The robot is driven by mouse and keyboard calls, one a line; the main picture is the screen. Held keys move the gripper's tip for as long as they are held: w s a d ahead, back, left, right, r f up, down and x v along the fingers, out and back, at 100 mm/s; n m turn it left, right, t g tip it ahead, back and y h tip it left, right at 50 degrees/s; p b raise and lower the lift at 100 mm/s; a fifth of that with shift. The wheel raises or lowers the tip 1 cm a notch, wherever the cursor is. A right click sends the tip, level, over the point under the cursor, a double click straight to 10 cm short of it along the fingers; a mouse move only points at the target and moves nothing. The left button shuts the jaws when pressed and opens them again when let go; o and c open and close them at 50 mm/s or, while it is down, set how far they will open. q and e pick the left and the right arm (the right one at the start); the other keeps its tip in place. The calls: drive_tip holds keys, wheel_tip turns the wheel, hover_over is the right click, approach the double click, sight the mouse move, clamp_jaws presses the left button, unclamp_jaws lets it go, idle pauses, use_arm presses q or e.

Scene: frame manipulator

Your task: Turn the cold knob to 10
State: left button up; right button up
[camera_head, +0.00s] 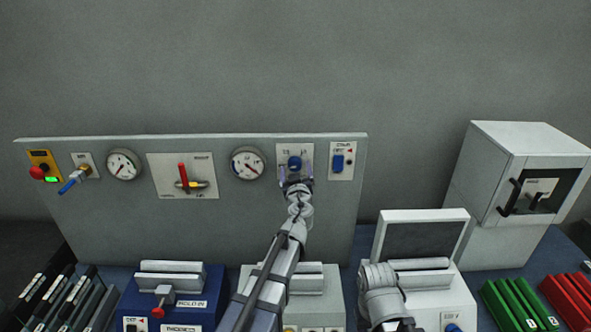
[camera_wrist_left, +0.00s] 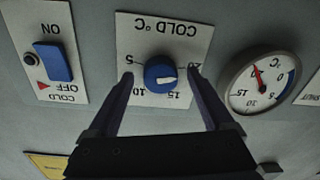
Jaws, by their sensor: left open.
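The blue cold knob (camera_wrist_left: 160,76) sits on a white "COLD °C" plate (camera_wrist_left: 183,36), which appears upside down in the left wrist view. Its white mark points right, toward the 20 side of the scale. The 5 and 10 labels lie left and lower left, 15 below right. My left gripper (camera_wrist_left: 163,84) is open, with one finger on each side of the knob and a visible gap to it. In the head view the knob (camera_head: 295,163) shows just above my left gripper (camera_head: 296,178). My right arm shows low right, but its gripper does not show.
A cold ON/OFF switch (camera_wrist_left: 53,62) is beside the knob plate, and a round dial gauge (camera_wrist_left: 258,84) is on its other side. The grey panel (camera_head: 230,222) also holds a red-handled valve (camera_head: 184,176). Boxes stand on the table below, and a white cabinet (camera_head: 485,190) stands right.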

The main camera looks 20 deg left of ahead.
use_arm(q)
drive_tip(key=shift+w+a, duration=0.1)
drive_tip(key=shift+w, duration=0.2)
drive_tip(key=shift+c, duration=0.3)
clamp_jaws()
